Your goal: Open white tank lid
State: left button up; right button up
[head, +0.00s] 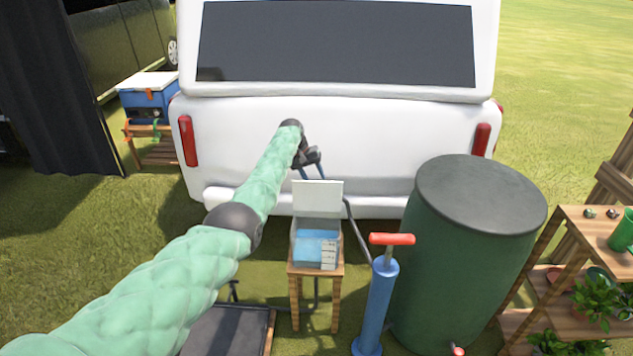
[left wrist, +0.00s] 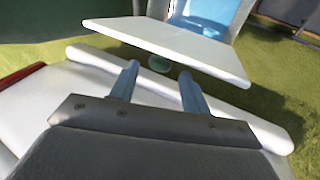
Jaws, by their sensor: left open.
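The tank (head: 307,246) is a small clear-walled box with blue inside, on a wooden stool. Its white lid (head: 318,197) stands raised, roughly upright, at the back of the tank. My left gripper (head: 312,175) is open, just above and behind the lid's top edge. In the left wrist view, the lid (left wrist: 170,40) lies just past the two blue fingertips (left wrist: 158,72), with nothing seen between them. I cannot tell whether they touch it. The tank's blue inside (left wrist: 197,12) shows beyond the lid. My right gripper is not in view.
A white vehicle (head: 340,140) stands close behind the tank. A blue pump (head: 377,305) with a red handle and a large green barrel (head: 455,270) stand to the right. A wooden plant shelf (head: 545,265) is at far right. A blue cooler (head: 150,100) sits at back left.

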pick_arm(q)
jog(key=shift+v, duration=1.85)
